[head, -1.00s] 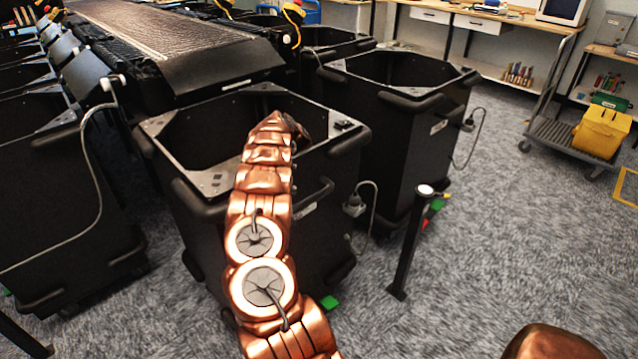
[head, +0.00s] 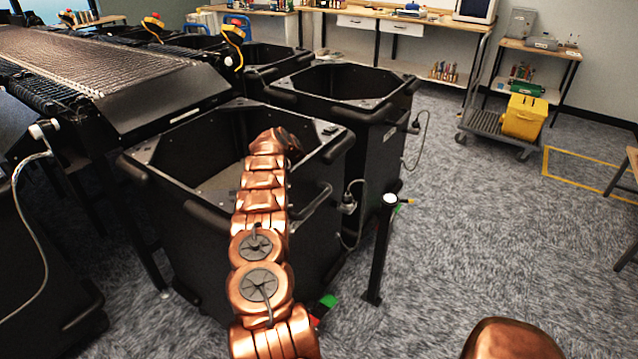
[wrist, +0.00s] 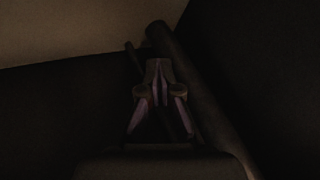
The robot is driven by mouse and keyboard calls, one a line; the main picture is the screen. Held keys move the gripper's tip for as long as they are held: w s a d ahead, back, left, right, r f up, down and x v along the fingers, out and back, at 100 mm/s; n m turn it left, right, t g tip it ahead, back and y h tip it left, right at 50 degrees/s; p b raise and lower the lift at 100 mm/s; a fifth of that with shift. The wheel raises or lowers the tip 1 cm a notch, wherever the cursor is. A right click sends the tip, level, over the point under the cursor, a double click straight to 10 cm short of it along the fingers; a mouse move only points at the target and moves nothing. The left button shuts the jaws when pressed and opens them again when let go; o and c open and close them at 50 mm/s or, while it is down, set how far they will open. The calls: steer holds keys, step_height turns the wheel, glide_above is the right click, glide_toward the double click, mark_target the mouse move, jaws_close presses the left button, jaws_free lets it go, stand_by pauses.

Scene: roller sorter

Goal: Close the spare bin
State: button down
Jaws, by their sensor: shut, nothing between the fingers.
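A black, open-topped bin (head: 200,240) stands right in front of me in the head view, with nothing seen over its top. No label tells me whether it is the spare bin. My copper arm reaches up across its near side, and the arm's end is over its opening. The fingers are hidden there. In the dark wrist view my gripper (wrist: 158,70) is shut and empty. A dark round bar (wrist: 195,85) runs beside the fingertips; I cannot tell whether they touch it.
Another open black bin (head: 375,145) stands behind to the right, and a dark one (head: 25,250) at left. A roller conveyor (head: 90,60) is back left. A thin black post (head: 380,255) stands right of the near bin. Carpet (head: 480,230) is clear at right.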

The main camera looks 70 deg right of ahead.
steer(key=shift+s+d, duration=0.1)
steer(key=shift+s, duration=0.25)
steer(key=shift+a+b, duration=0.3)
steer(key=shift+a, duration=0.05)
steer(key=shift+w+a+b, duration=0.3)
steer(key=shift+w+a, duration=0.05)
steer(key=shift+a, duration=0.45)
steer(key=shift+w+a+b, duration=0.1)
steer(key=shift+a+b, duration=0.25)
steer(key=shift+a, duration=0.5)
steer(key=v, duration=1)
steer(key=shift+b, duration=0.4)
